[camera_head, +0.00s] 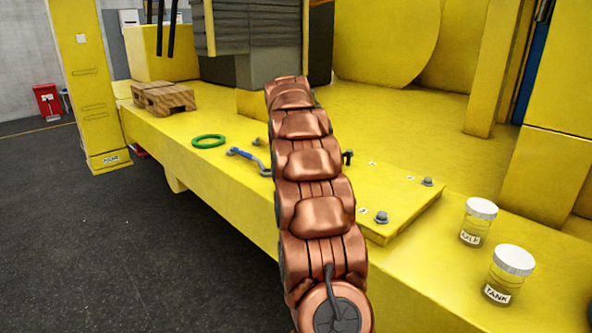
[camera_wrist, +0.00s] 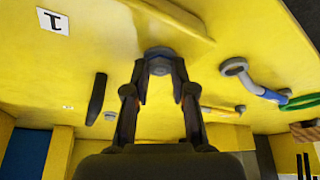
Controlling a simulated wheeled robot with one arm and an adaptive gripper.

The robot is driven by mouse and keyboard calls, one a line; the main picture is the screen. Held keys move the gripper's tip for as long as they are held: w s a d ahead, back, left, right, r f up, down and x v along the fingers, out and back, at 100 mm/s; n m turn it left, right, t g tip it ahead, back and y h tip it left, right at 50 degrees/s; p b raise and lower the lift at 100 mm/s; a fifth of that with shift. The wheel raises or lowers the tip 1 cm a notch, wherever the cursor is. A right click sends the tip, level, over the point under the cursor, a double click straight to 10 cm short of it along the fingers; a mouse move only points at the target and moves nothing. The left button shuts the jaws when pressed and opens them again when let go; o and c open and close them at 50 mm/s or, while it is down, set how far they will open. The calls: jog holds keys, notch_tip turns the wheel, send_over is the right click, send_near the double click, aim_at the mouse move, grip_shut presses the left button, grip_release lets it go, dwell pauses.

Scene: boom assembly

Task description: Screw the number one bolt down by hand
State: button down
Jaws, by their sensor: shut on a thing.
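My gripper (camera_wrist: 160,66) has its fingertips shut on a grey bolt head (camera_wrist: 158,53), one finger on each side. This bolt stands at the yellow plate, near a white label marked 1 (camera_wrist: 52,20). How far its shank is in the plate is hidden. In the head view my copper-coloured arm hides the gripper and this bolt. The yellow plate (camera_head: 400,205) also shows there, with a near grey bolt (camera_head: 381,217) and a right grey bolt (camera_head: 428,182) on it.
A black pin (camera_head: 347,157) stands right of my arm. Two lidded jars, SELF (camera_head: 478,222) and TANK (camera_head: 508,275), stand at the right front.

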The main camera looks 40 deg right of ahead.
jog(key=c, duration=1)
grip_release()
jog(key=shift+o, duration=0.2)
jog(key=shift+r, duration=0.1)
jog(key=v, duration=1.2)
